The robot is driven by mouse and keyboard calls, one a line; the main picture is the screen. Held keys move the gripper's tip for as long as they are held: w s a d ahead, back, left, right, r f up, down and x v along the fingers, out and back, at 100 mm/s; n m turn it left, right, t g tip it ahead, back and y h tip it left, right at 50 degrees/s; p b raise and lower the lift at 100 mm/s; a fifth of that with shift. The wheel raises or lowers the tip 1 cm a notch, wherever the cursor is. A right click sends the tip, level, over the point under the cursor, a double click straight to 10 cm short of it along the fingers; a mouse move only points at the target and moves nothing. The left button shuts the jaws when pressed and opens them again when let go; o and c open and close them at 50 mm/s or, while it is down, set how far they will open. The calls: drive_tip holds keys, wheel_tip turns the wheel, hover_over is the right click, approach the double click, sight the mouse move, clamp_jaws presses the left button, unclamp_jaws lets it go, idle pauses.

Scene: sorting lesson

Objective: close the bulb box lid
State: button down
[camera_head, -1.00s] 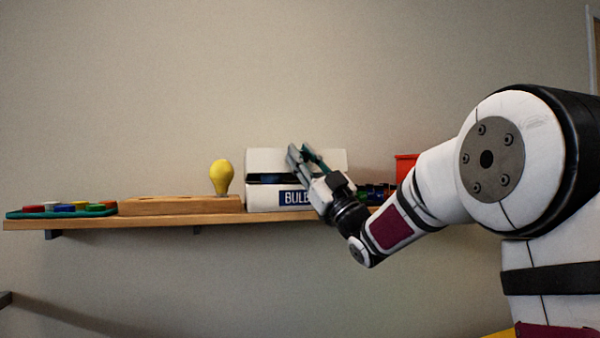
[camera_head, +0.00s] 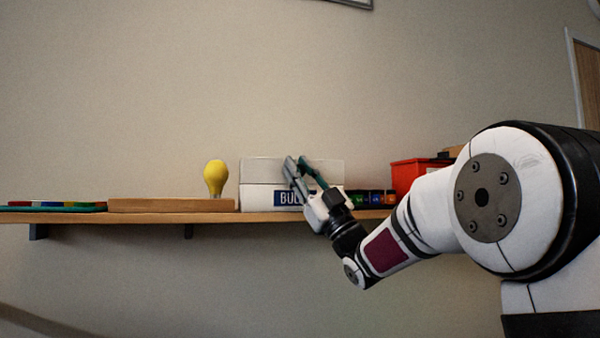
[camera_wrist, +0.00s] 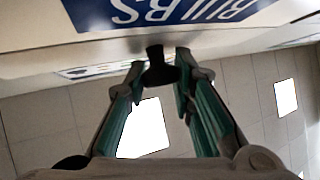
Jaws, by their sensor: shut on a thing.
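The white bulb box (camera_head: 255,200) stands on the shelf, with a blue label on its front. Its white lid panel (camera_head: 262,171) shows above the front wall, with a thin dark line between them. I cannot tell its exact tilt. My gripper (camera_head: 299,164) is in front of the box's right half, pointing up. In the wrist view, my gripper (camera_wrist: 157,72) is shut on a dark knob (camera_wrist: 156,67) beside the upside-down BULBS label (camera_wrist: 165,12). What the knob is fixed to is unclear. The box's inside is hidden.
A teal tray (camera_head: 55,209) with coloured pieces is farther left. Right of the box are small coloured items (camera_head: 375,197) and a red bin (camera_head: 412,175). The shelf (camera_head: 215,217) is narrow.

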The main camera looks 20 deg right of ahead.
drive_tip(key=shift+w+a+f, duration=0.1)
drive_tip(key=shift+w+f, duration=0.1)
drive_tip(key=shift+f, duration=0.25)
drive_tip(key=c, duration=1.4)
unclamp_jaws()
drive_tip(key=shift+o, duration=0.2)
drive_tip(key=v, duration=1.2)
drive_tip(key=shift+s+r, duration=0.15)
